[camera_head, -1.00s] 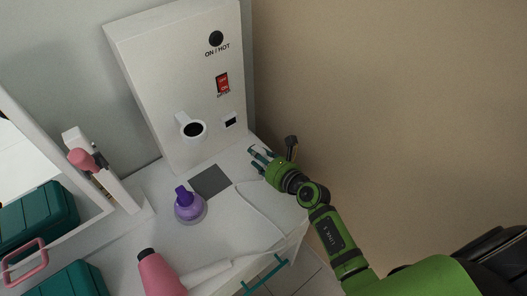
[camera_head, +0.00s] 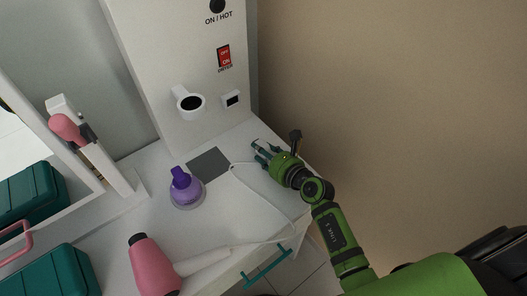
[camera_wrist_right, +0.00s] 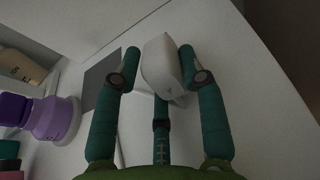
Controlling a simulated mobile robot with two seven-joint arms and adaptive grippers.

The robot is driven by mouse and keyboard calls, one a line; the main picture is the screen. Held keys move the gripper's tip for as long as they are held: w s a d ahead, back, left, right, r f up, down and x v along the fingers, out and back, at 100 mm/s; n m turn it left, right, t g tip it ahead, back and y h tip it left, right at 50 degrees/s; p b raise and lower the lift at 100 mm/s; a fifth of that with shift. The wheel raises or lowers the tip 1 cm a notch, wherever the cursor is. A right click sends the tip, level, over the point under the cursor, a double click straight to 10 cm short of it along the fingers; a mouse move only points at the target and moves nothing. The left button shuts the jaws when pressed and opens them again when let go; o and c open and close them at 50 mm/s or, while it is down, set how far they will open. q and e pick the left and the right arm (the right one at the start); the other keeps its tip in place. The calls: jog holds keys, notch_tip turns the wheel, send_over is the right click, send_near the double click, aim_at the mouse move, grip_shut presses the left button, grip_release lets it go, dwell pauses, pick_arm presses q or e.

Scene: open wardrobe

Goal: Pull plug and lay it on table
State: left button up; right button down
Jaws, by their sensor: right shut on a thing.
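The white plug (camera_wrist_right: 158,64) sits between the teal fingers of my right gripper (camera_wrist_right: 160,75) in the right wrist view. My right gripper (camera_head: 262,151) is shut on it at the right back corner of the white table (camera_head: 230,215), low over the top. I cannot tell whether the plug touches the table. A white cord (camera_head: 262,204) runs from the gripper across the table to the pink hair dryer (camera_head: 155,265). The socket (camera_head: 232,99) on the white panel shows a dark opening with nothing in it. My left gripper is not in view.
A purple bottle (camera_head: 184,190) stands beside a grey square (camera_head: 209,163) on the table. A white ring holder (camera_head: 189,103) and red switch (camera_head: 224,57) are on the panel. A teal handle (camera_head: 268,268) is at the front edge. Teal boxes (camera_head: 55,275) are at left.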

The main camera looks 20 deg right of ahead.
jog(key=c, duration=0.6)
grip_release()
jog(key=shift+c, duration=0.2)
jog(key=o, duration=0.3)
jog(key=shift+f, duration=0.1)
jog(key=shift+s, duration=0.1)
